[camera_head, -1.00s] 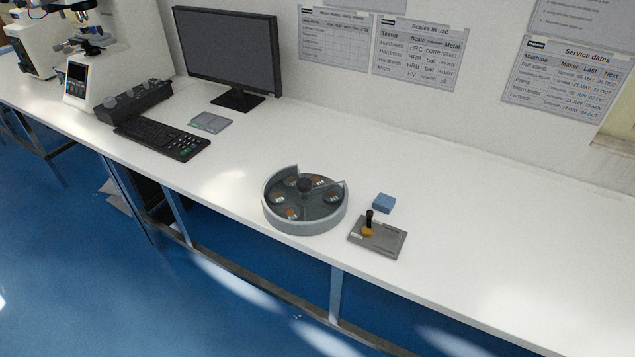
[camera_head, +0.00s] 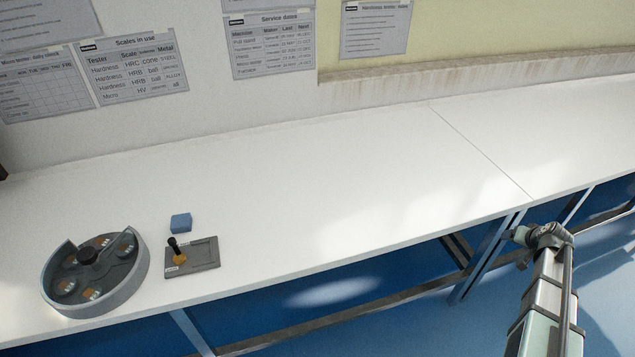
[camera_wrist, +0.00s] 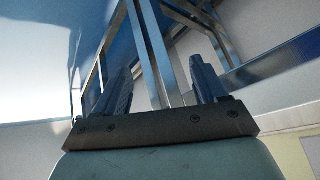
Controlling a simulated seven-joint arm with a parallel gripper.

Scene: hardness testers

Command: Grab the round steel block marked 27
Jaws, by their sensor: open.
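A round grey tray (camera_head: 134,282) with a dark centre knob and raised dividers stands on the bench at the lower left of the head view. Several small round pieces with orange-brown labels lie in its compartments, one of them at the front (camera_head: 66,287). Their markings are too small to read, so I cannot tell which block is 27. My gripper (camera_wrist: 161,82) is open and empty in the wrist view, pointing at table legs and blue floor. In the head view my arm is at the lower right, far from the tray and beyond the bench's front edge.
A flat grey plate (camera_head: 205,254) with a black-handled, amber-based tool (camera_head: 177,252) lies right of the tray. A blue block (camera_head: 181,222) sits behind it. The white bench (camera_head: 330,200) is clear to the right. Posted sheets (camera_head: 273,43) hang on the wall.

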